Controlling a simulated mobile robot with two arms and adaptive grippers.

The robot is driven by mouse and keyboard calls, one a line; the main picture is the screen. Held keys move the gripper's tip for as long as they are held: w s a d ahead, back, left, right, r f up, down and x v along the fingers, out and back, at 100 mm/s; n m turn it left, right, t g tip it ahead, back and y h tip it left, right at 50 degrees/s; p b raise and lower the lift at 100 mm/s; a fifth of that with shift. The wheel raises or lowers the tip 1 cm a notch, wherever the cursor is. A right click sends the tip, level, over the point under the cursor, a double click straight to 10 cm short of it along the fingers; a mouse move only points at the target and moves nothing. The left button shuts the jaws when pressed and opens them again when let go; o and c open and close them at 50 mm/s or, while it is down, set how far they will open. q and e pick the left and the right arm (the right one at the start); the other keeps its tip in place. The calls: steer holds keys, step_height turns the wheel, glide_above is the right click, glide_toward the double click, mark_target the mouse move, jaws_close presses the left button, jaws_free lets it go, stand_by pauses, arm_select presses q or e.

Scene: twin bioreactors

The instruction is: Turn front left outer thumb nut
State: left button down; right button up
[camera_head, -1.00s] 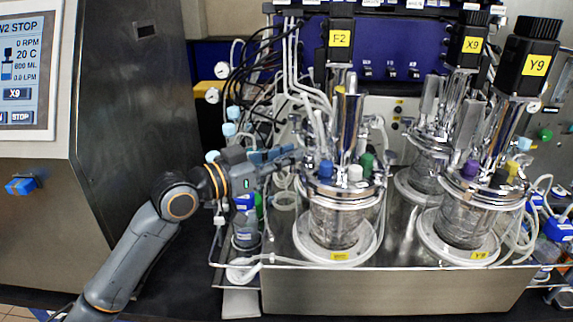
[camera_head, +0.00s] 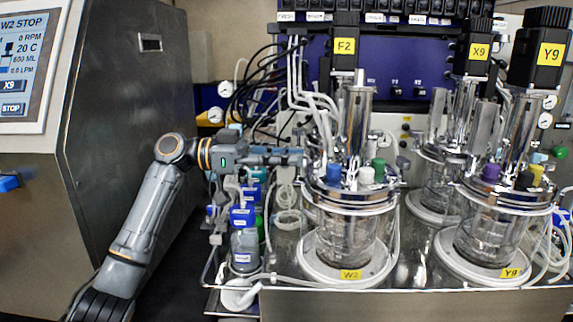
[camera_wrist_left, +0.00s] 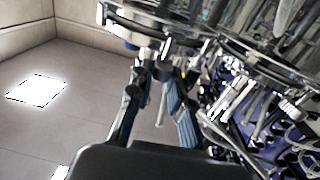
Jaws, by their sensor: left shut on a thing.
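The front left bioreactor, labelled W2, is a glass vessel (camera_head: 345,235) with a metal lid ring (camera_head: 350,199) and blue, white and green caps on top. My left gripper (camera_head: 302,159) reaches in from the left, level with the lid's left edge. In the left wrist view, its two blue-grey fingers (camera_wrist_left: 163,76) are closed around a small metal part under the lid rim (camera_wrist_left: 150,28). That part appears to be the outer thumb nut (camera_wrist_left: 162,70), mostly hidden between the fingertips. In the head view the nut cannot be made out. My right gripper is not in view.
A second front vessel labelled Y9 (camera_head: 490,235) stands to the right, with another behind it. Bottles with blue caps (camera_head: 243,245) stand below my left gripper. Tubes and cables crowd the back. A steel cabinet (camera_head: 120,90) stands at the left.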

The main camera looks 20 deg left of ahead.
arm_select(q)
steer(key=shift+w+m+g, duration=0.15)
steer(key=shift+m+g, duration=0.45)
steer(key=shift+g, duration=0.3)
steer(key=shift+f+g, duration=0.2)
steer(key=shift+g, duration=0.1)
steer(key=c, duration=1.2)
jaws_free()
steer(key=shift+d, duration=0.15)
steer(key=shift+r, duration=0.1)
steer(key=a, duration=0.8)
steer(key=s+a, duration=0.1)
steer(key=a, duration=0.3)
